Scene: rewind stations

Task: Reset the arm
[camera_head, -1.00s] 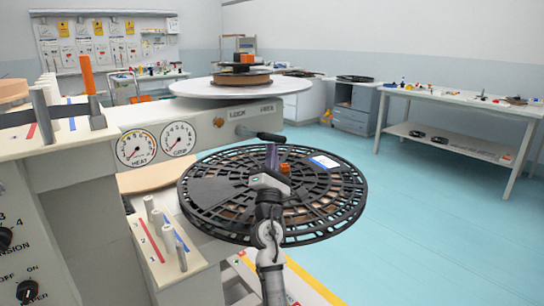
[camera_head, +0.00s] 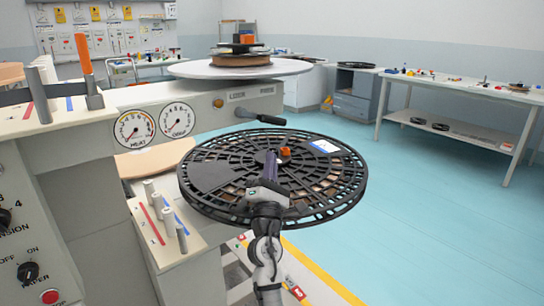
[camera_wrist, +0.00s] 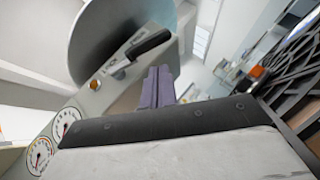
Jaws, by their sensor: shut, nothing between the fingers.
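My gripper (camera_head: 271,160) is in front of and over the black spoked reel (camera_head: 340,190) in the head view. Its purple-grey fingers are together with nothing between them. They also show in the wrist view (camera_wrist: 157,88), pointing up the picture. The reel's dark spokes fill the right edge of the wrist view (camera_wrist: 295,70). An orange knob (camera_head: 285,152) at the reel's middle shows just right of my fingertips. I cannot tell whether my gripper touches the reel.
A machine with two dials (camera_head: 135,129) and a black-handled lever (camera_head: 258,118) stands behind and left. White pegs (camera_head: 168,222) stand on a ledge at the reel's left. A round white plate (camera_head: 190,68) is above. Blue floor (camera_head: 430,220) is clear at right.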

